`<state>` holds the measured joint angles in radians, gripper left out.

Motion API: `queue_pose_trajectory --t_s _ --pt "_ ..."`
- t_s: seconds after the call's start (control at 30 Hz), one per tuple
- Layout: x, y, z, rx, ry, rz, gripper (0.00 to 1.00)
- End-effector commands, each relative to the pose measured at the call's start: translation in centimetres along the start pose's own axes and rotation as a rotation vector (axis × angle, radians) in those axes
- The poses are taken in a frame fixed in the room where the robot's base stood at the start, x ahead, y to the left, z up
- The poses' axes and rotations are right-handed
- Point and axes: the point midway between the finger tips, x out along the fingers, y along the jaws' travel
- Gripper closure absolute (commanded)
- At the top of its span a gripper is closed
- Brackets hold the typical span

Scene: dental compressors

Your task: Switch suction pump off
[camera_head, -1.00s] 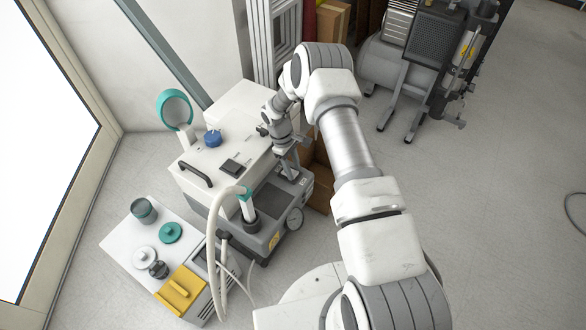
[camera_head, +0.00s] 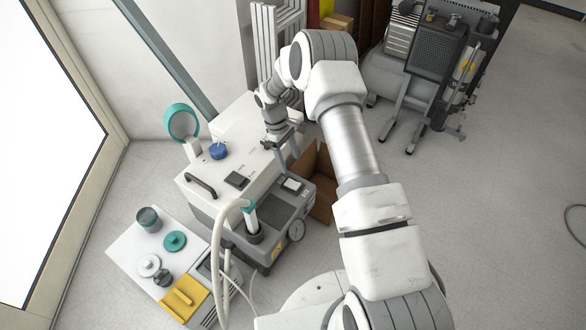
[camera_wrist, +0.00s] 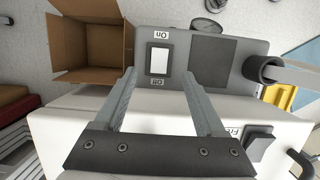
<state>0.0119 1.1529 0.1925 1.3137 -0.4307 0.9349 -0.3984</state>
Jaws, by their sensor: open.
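The suction pump is a grey unit (camera_head: 268,238) with a gauge and a hose on its front, standing against a white cabinet. On its top is a white rocker switch (camera_head: 292,184) in a dark frame. The wrist view shows the switch (camera_wrist: 159,58) close up, with "On" on its far side and "Off" on the side nearer my gripper. Which side is pressed I cannot tell. My gripper (camera_wrist: 161,73) is open and empty, its fingertips either side of the switch in that view. In the head view my gripper (camera_head: 287,147) is behind the switch, apart from it.
An open cardboard box (camera_wrist: 90,45) stands beside the pump. The white cabinet (camera_head: 240,140) carries a blue knob (camera_head: 218,151) and a black handle (camera_head: 201,187). A low white unit with a yellow part (camera_head: 185,297) stands front left. A compressor (camera_head: 430,70) is back right; floor between is clear.

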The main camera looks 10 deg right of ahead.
Motion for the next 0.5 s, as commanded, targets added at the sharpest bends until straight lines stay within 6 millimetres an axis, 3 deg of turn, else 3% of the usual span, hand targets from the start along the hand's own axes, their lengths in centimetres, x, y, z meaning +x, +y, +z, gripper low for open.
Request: queue_pose_trajectory --t_s 0.03,0.2,0.5 --pt "-1.7 0.0 0.0 0.001 0.003 0.002 0.28" --pt "-4.9 0.0 0.0 -0.001 0.002 0.002 0.28" --pt "-7.1 0.0 0.0 -0.001 0.001 0.000 0.28"
